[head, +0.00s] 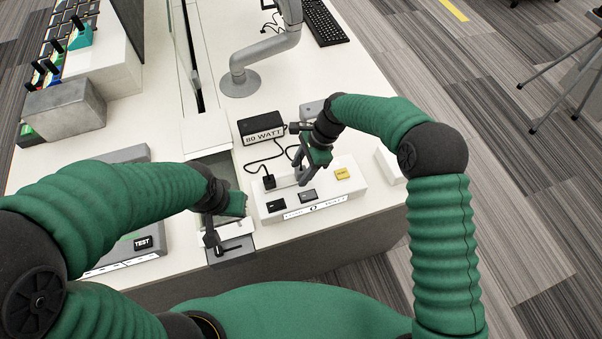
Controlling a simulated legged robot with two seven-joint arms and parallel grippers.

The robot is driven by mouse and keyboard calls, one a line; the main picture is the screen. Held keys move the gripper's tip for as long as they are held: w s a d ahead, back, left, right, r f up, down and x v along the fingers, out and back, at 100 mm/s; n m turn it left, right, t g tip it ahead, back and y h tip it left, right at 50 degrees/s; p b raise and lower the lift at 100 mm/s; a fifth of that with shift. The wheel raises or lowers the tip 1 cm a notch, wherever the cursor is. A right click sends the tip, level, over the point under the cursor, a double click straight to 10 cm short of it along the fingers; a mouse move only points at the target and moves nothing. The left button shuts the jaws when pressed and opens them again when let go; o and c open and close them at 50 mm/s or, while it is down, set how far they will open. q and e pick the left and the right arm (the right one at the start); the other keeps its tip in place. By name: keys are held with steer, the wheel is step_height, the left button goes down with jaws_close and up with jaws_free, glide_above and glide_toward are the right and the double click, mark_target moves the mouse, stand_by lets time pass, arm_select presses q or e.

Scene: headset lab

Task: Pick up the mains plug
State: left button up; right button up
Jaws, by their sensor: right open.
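A small black mains plug (269,181) stands at the left end of the white panel (330,190). A dark cable loops up from it towards the black power brick marked 80 WATT (262,128). My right gripper (301,178) is open above the panel, to the right of the plug and apart from it. Nothing shows between its fingers. My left gripper (213,241) hangs low by the grey slot left of the panel; the arm hides part of it and its jaws are unclear.
The panel carries two black switches (276,206) and a yellow button (342,173). A monitor stand (240,82) and a keyboard (325,22) are further back. A TEST box (120,250) is at the left. A small white box (390,165) sits right of the panel.

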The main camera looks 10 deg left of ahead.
mark_target(296, 170)
steer(key=shift+f, duration=0.15)
jaws_close()
steer(key=shift+r, duration=0.2)
steer(key=shift+w+r, duration=0.1)
steer(key=shift+r, duration=0.15)
step_height(296, 170, up, 3)
steer(key=shift+a+f, duration=0.1)
steer(key=shift+f, duration=0.05)
steer(key=s+d+r+b, duration=0.1)
steer(key=s, duration=1.5)
steer(key=shift+d+r, duration=0.25)
steer(key=shift+d, duration=0.05)
